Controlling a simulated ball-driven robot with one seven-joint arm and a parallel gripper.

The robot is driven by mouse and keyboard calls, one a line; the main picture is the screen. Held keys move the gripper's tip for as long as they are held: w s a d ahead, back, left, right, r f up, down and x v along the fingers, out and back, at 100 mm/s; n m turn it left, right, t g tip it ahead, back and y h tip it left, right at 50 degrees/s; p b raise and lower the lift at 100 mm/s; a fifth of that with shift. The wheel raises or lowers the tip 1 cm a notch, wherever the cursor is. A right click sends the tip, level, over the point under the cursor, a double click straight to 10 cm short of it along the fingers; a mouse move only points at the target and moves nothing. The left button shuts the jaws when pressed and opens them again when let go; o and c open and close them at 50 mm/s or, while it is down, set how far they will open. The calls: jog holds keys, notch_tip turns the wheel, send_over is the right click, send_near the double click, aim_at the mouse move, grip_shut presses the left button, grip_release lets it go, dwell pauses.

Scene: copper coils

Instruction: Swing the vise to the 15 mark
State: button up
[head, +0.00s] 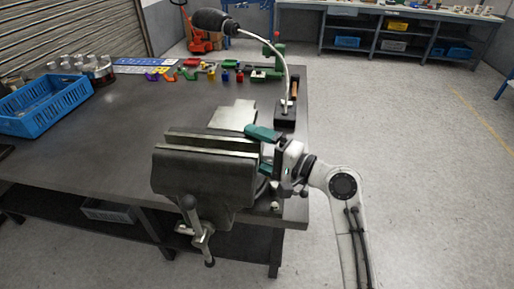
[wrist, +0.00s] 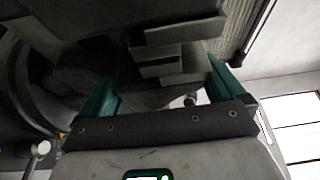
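The grey metal vise (head: 205,178) is mounted at the near right corner of the workbench, its handle hanging at the front. My gripper (head: 259,151) is at the vise's right end, its teal fingers spread apart. In the wrist view my gripper (wrist: 162,78) is open, and the dark stepped metal of the vise (wrist: 165,50) shows between and beyond its fingers. I see gaps beside both fingers; whether either touches the vise I cannot tell. The vise's swivel base is largely hidden, and no 15 mark is readable in either view.
A desk lamp (head: 287,78) with a flexible neck stands behind my gripper on the dark workbench (head: 120,135). Small coloured parts (head: 190,74) lie along the back. A blue crate (head: 45,108) sits at the left. The floor to the right is clear.

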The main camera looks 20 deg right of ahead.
jog(key=c, duration=1)
jog(key=shift+w+d, duration=0.25)
jog(key=shift+d, duration=0.45)
jog(key=shift+w+d, duration=0.25)
jog(key=shift+d, duration=0.4)
jog(key=shift+w+d, duration=0.25)
jog(key=shift+d, duration=0.45)
jog(key=o, duration=1.1)
jog(key=shift+o, duration=0.2)
jog(key=shift+s, duration=0.1)
jog(key=shift+a, duration=0.1)
jog(key=b+v, duration=0.2)
jog(key=v, duration=0.8)
jog(key=shift+s+d, duration=0.3)
jog(key=shift+c, duration=0.5)
